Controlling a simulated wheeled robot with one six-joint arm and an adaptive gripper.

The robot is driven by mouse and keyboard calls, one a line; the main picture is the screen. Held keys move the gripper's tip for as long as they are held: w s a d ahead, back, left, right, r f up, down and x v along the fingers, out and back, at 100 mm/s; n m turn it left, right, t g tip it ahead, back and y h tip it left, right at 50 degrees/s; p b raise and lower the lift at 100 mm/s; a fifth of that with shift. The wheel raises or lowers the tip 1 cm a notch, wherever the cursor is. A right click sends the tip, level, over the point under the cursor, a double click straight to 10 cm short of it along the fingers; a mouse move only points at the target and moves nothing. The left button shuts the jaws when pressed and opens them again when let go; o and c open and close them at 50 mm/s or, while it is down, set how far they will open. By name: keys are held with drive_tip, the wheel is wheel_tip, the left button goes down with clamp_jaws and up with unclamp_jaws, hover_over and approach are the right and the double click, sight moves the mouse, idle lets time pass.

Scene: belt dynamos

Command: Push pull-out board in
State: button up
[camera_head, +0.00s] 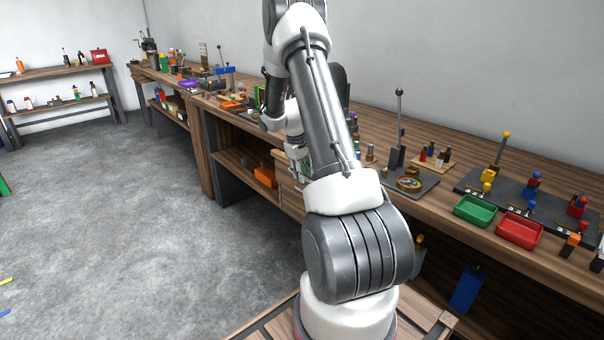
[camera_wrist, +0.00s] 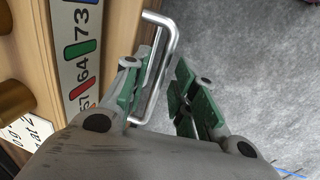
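The pull-out board, which seems to be the light wooden piece (camera_wrist: 120,22) at the left of the wrist view, carries a silver bar handle (camera_wrist: 161,72) on its edge. My gripper (camera_wrist: 162,98) is open, with green-padded fingers on either side of the handle bar. The left finger appears to be between the bar and the wood, and the right finger is outside it over the floor. A gap shows between the bar and the right finger. In the head view my arm hides most of the board.
A strip with coloured marks and numbers (camera_wrist: 80,50) lies on the wood, near brass-coloured round parts (camera_wrist: 12,98). A long workbench (camera_head: 440,195) holds a lever press (camera_head: 398,135), a green tray (camera_head: 475,210) and a red tray (camera_head: 519,230). The grey floor (camera_head: 130,230) at left is clear.

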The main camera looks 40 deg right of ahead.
wheel_tip(320, 180, up, 12)
drive_tip(key=a, duration=0.2)
drive_tip(key=shift+a+f, duration=0.15)
drive_tip(key=shift+a, duration=0.05)
idle(0.3)
drive_tip(key=shift+c, duration=0.5)
